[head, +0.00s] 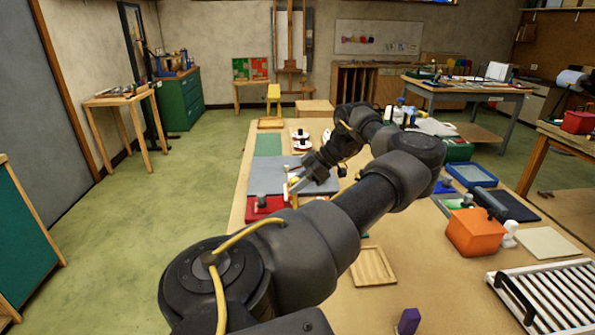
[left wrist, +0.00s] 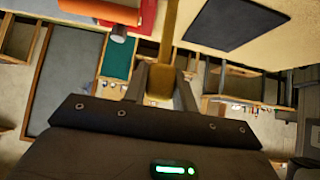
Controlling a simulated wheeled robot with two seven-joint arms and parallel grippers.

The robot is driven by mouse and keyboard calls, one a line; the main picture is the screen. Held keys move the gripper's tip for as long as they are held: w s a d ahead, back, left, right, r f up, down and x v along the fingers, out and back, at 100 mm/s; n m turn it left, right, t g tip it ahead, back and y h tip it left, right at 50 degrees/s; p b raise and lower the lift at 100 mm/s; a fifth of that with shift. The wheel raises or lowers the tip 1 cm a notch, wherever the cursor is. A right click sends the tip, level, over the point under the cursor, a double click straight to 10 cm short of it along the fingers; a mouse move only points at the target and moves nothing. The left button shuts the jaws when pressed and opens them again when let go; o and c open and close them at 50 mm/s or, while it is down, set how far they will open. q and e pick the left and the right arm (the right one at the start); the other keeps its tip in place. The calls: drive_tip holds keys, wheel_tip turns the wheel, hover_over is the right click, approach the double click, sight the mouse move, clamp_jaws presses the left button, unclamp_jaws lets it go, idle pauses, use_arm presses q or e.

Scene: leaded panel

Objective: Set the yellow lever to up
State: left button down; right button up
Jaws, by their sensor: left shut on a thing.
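The yellow lever (left wrist: 168,45) runs down from the top of the left wrist view to between my left gripper's fingers. My left gripper (left wrist: 160,90) is shut on it, one grey finger on each side. In the head view my left gripper (head: 294,186) is over the near left part of the table, beside a red block with a dark knob (head: 264,208). Only a small yellow bit of the lever shows there, and the gripper and arm hide the rest. The lever's base and exact angle cannot be told. My right gripper is not in view.
A grey panel (head: 262,178) and a green mat (head: 267,145) lie on the table (head: 330,300). A yellow stand (head: 273,93) is at its far end. An orange box (head: 474,235), a wooden tray (head: 373,266) and a white rack (head: 560,290) are at the right and front.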

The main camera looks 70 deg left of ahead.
use_arm(q)
drive_tip(key=c, duration=1.1)
unclamp_jaws()
drive_tip(key=shift+w, duration=0.1)
drive_tip(key=shift+w+d+r, duration=0.1)
drive_tip(key=shift+w+r, duration=0.15)
drive_tip(key=shift+w, duration=0.1)
drive_tip(key=shift+b+v, duration=0.55)
drive_tip(key=shift+v, duration=4.4)
